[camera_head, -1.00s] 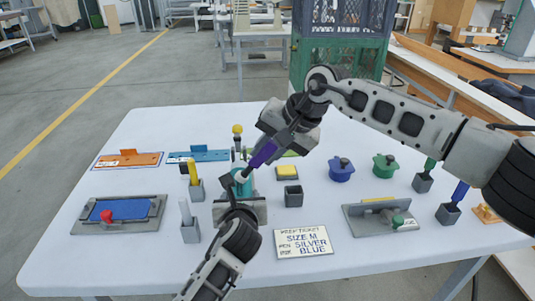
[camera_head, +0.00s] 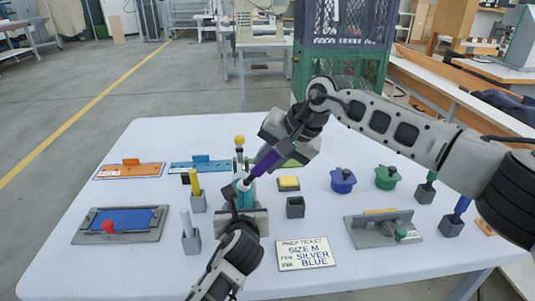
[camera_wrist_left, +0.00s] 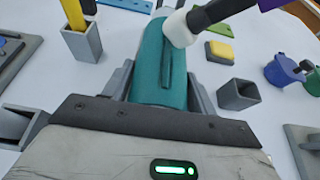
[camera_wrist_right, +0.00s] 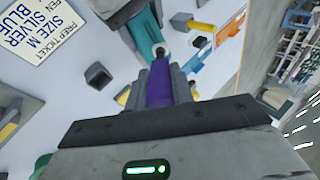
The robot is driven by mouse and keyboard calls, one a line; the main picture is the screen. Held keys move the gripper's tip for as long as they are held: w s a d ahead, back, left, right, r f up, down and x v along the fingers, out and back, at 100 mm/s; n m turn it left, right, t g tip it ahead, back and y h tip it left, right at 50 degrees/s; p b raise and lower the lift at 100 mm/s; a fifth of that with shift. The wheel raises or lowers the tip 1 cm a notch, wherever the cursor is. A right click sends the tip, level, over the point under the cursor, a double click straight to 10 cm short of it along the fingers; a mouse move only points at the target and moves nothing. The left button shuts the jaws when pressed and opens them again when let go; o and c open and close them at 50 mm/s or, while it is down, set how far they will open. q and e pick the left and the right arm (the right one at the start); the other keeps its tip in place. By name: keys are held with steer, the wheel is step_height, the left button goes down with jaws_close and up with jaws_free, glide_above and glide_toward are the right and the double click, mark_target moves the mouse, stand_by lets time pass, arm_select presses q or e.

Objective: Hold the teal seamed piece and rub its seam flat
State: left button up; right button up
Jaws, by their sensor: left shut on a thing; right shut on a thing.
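The teal seamed piece (camera_head: 245,197) stands near the middle of the table. In the left wrist view the teal piece (camera_wrist_left: 150,62) shows a raised seam running along its length. My left gripper (camera_head: 240,211) is shut around its lower part. My right gripper (camera_head: 282,150) is shut on a purple-handled tool (camera_head: 267,161) with a dark shaft and white tip. The white tip (camera_wrist_left: 180,28) is at the upper end of the seam and appears to touch the piece. The purple handle (camera_wrist_right: 160,85) also shows between the jaws in the right wrist view.
A prep ticket (camera_head: 305,254) lies in front, reading size M, silver, blue. A small grey cup (camera_head: 295,207) and a yellow pad (camera_head: 288,184) stand right of the piece. Grey holders with yellow (camera_head: 195,184) and silver (camera_head: 187,222) sticks stand left. Blue (camera_head: 343,181) and green (camera_head: 387,177) pots stand right.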

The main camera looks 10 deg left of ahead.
steer(key=shift+s+d, duration=0.7)
steer(key=shift+s, duration=1.75)
steer(key=w+a, duration=0.2)
steer(key=w, duration=0.5)
steer(key=shift+w, duration=0.4)
steer(key=shift+a+r, duration=0.1)
step_height(320, 180, up, 6)
step_height(320, 180, up, 3)
stand_by(0.5)
